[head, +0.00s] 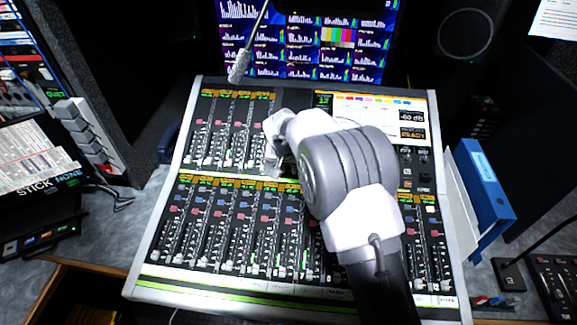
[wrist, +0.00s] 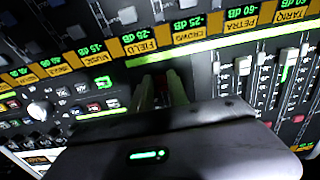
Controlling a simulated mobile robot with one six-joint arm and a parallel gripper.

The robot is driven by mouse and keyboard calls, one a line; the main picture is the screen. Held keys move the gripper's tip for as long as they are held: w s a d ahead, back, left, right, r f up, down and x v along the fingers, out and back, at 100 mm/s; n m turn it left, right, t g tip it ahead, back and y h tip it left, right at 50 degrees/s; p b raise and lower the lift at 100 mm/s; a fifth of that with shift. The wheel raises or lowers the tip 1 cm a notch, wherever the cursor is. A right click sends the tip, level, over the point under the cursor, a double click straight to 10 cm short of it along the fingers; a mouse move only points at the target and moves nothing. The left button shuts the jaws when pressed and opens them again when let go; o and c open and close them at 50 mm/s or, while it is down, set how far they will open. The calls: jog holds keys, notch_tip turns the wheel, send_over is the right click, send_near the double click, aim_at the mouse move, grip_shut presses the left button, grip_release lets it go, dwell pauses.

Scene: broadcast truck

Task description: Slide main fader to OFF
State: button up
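The mixing console (head: 150,262) fills the middle of the head view, with a lower bank of several faders (head: 240,235) and a shorter upper bank (head: 225,130) at the back left. My gripper (head: 273,152) is over the right end of the upper bank, and my arm covers the panel behind and right of it. In the wrist view my gripper (wrist: 160,93) points at the panel beside the green strip and orange level labels (wrist: 138,42). Its fingers are dark, and their gap is unclear. No fader is readable as the main one; any control at the fingertips is hidden.
A monitor wall (head: 305,45) stands behind the console. A microphone (head: 238,66) hangs over its back edge. Speakers stand on both sides. A blue binder (head: 483,190) is at the right. Upper-bank fader caps (wrist: 288,55) show close to the gripper in the wrist view.

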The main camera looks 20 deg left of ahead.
jog(key=shift+o, duration=1.1)
jog(key=shift+w+r, duration=0.1)
jog(key=shift+r, duration=0.2)
jog(key=p+v, duration=0.4)
jog(key=v, duration=1.3)
jog(key=shift+s, duration=0.2)
